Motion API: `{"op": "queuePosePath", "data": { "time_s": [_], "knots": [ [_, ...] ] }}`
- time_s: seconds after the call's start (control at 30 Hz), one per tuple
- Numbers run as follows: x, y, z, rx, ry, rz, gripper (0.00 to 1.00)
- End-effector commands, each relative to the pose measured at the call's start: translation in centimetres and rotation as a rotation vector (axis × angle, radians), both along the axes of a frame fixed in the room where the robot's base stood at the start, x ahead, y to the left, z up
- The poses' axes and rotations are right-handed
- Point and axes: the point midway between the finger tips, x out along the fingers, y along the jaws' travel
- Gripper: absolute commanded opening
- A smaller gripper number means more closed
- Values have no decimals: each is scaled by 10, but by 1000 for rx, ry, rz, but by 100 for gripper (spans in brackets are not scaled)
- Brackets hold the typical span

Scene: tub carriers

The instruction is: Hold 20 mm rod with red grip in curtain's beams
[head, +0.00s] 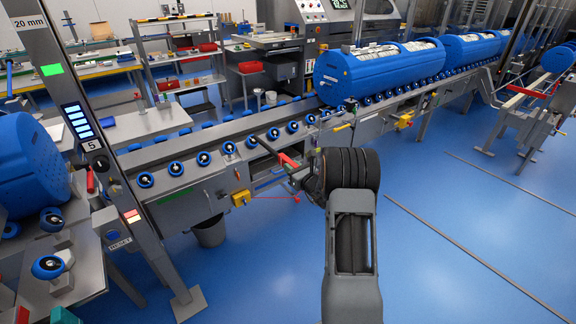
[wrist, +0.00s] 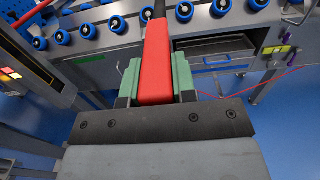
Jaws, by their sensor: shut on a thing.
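The rod with the red grip (wrist: 157,68) is held in my gripper (wrist: 156,82); the green finger pads press on both sides of the grip. In the wrist view the grey rod points up and away, over the roller conveyor's edge. In the head view the red grip (head: 288,160) shows just beyond my wrist, and my gripper (head: 297,176) is partly hidden by it. The grey curtain post (head: 95,130) stands at the left, with a "20 mm" label, a green light, a blue bar display showing 5 and a red-and-white light. The rod is well right of this post.
A roller conveyor (head: 170,180) runs across, carrying large blue tubs (head: 350,80). Another blue tub (head: 30,165) rests left of the post. A thin red line passes below my gripper. A grey bin (head: 209,232) stands under the conveyor.

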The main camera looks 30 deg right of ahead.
Motion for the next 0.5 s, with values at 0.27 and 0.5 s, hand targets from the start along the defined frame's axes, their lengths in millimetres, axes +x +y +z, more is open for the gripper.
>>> {"op": "queuePosePath", "data": {
  "time_s": [0.27, 0.5],
  "knots": [
    [-35, -7, 1, -1, -1, -2, 0],
    [-65, -13, 1, 0, -3, -2, 0]
  ]
}}
